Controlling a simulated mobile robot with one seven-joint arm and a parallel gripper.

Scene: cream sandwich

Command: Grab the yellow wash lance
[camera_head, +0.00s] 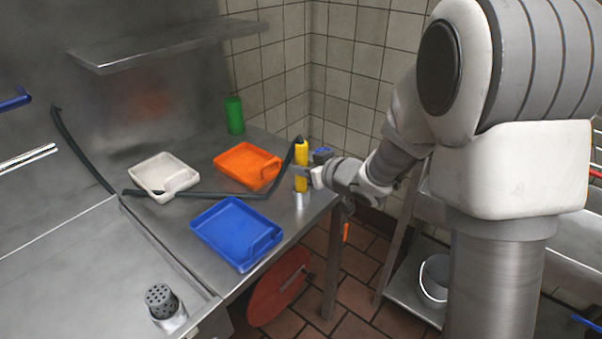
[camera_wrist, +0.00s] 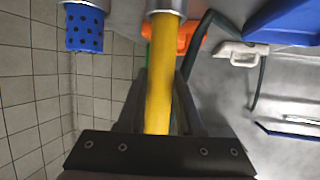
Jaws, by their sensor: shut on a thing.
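The yellow wash lance (camera_head: 301,166) stands roughly upright at the right end of the steel counter, with a silver lower tip and a dark hose (camera_head: 208,194) running from its top across the counter. My gripper (camera_head: 301,172) reaches it from the right and is shut on its yellow body. In the wrist view the lance (camera_wrist: 160,75) runs between my two fingers (camera_wrist: 160,100), with a silver collar at the top of the picture. I cannot tell whether its tip touches the counter.
On the counter (camera_head: 185,232) lie a white tray (camera_head: 150,185), an orange tray (camera_head: 240,178) and a blue tray (camera_head: 215,230). A green cup (camera_head: 234,115) stands at the back. A blue perforated cylinder (camera_wrist: 84,30) is beside the lance. A tiled wall stands behind.

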